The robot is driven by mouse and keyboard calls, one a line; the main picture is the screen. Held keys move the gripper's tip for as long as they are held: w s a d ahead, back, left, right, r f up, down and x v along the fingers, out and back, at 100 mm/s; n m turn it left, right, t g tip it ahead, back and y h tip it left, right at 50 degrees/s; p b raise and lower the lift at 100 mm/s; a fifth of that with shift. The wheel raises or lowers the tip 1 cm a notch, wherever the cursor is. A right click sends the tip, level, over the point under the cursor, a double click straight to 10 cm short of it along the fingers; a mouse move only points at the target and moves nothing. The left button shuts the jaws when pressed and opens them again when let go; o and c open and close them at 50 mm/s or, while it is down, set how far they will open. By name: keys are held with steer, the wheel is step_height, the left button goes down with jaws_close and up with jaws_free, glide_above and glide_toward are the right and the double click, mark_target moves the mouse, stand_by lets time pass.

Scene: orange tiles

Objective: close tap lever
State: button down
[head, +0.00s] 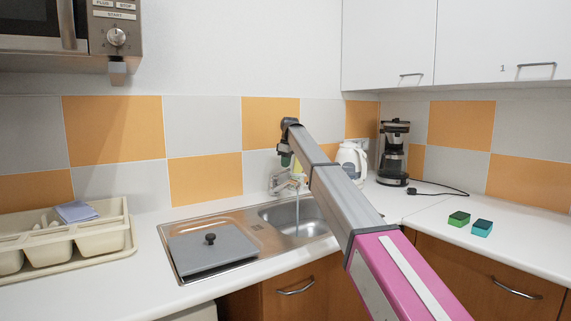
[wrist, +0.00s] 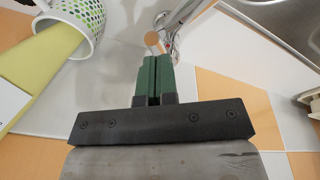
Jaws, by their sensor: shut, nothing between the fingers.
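The chrome tap (head: 283,183) stands at the back edge of the steel sink (head: 215,236). What looks like a thin stream of water falls from its spout into the basin. In the wrist view the tap (wrist: 169,38) is just beyond my fingertips, with a small tan round end beside it. The lever is hard to make out in either view. My gripper (head: 285,160) points down above the tap, near the tiled wall. In the wrist view its green fingers (wrist: 153,62) are pressed together and empty. Whether they touch the tap is unclear.
A dotted white holder (wrist: 78,18) with a yellow-green item is close to my gripper. A kettle (head: 351,158) and coffee maker (head: 394,152) stand to the right. A grey board (head: 208,253) lies on the drainer. A cutlery tray (head: 70,243) is at left; two sponges (head: 459,218) lie right.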

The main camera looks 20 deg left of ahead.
steer(key=shift+s+d+f+y, duration=0.1)
steer(key=shift+d+f+y, duration=0.85)
steer(key=shift+f+y, duration=0.1)
